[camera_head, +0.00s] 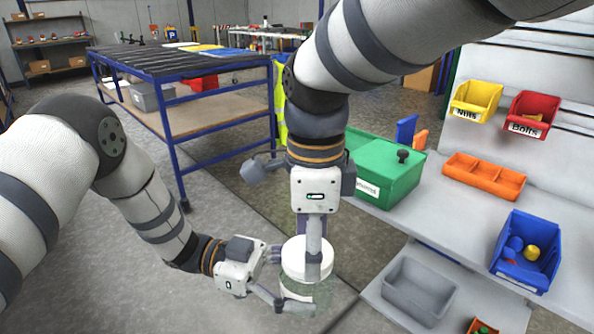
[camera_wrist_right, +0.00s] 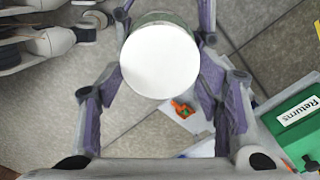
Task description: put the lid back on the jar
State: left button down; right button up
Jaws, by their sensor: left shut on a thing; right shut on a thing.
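A white round lid (camera_head: 300,262) is between the fingers of my right gripper (camera_head: 308,252), which reaches down from above and is shut on it. The lid's flat top fills the middle of the right wrist view (camera_wrist_right: 160,62). Just below the lid is a clear, greenish jar (camera_head: 322,292), mostly hidden by the lid and fingers. My left gripper (camera_head: 283,284) comes in from the left, shut on the jar. A greenish rim of the jar (camera_wrist_right: 163,17) shows past the lid's far edge. I cannot tell whether the lid touches the jar.
To the right, a workbench carries a green box (camera_head: 385,178), an orange tray (camera_head: 484,176) and a blue bin (camera_head: 527,250). A grey bin (camera_head: 419,287) sits lower, near the jar. A blue-framed table (camera_head: 190,128) stands behind; open floor lies left.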

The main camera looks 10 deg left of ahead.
jog(key=o, duration=0.7)
notch_tip(320, 180, up, 5)
jog(key=shift+s+f, duration=0.1)
jog(key=shift+a, duration=0.1)
jog(key=shift+c, duration=0.4)
